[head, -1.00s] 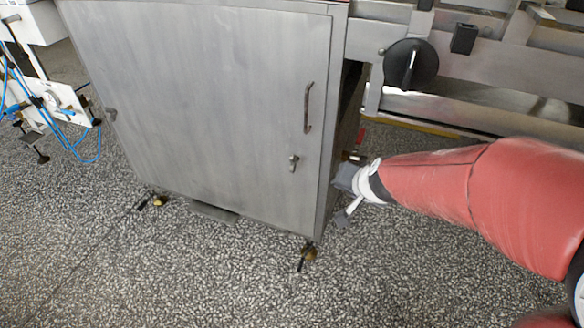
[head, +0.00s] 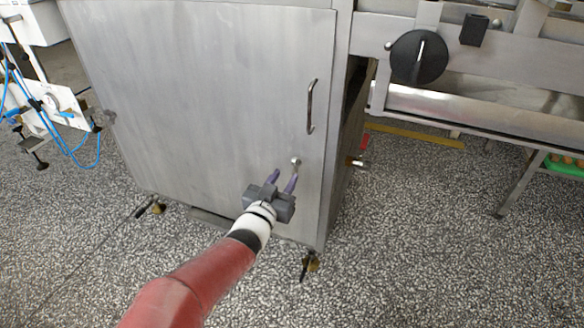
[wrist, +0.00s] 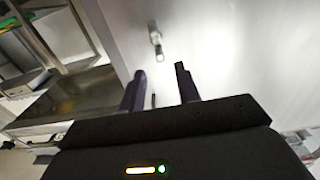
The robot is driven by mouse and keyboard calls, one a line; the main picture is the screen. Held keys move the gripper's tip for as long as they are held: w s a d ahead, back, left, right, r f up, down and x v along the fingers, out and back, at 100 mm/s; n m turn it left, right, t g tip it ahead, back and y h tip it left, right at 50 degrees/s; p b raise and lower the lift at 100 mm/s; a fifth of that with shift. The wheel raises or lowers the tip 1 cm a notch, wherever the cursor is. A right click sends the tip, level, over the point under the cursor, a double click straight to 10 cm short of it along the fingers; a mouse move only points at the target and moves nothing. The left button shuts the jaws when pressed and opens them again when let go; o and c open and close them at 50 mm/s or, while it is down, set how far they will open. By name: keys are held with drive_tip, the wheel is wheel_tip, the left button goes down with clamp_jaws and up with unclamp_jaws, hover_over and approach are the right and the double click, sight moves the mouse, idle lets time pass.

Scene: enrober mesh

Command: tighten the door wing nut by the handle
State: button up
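The door wing nut (head: 295,162) sits on the steel cabinet door (head: 200,100), just below the door handle (head: 311,106). In the wrist view a small metal fitting, which looks like the wing nut (wrist: 155,38), stands on the door beyond the fingertips. My gripper (head: 284,176) is in front of the door at the wing nut's height, with its right finger close to the nut. The fingers are apart with nothing between them; in the wrist view the gripper (wrist: 160,78) also shows a clear gap. Whether a fingertip touches the nut cannot be told.
A black knob (head: 419,57) is on the frame right of the cabinet. A metal fitting (head: 357,162) sticks out beyond the cabinet's right side. Blue hoses (head: 70,140) hang at the far left. The speckled floor in front is clear apart from the cabinet's feet (head: 311,262).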

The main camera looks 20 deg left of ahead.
sight(293, 165)
drive_tip(key=w, duration=0.6)
drive_tip(key=shift+d, duration=0.3)
drive_tip(key=shift+c, duration=0.4)
clamp_jaws()
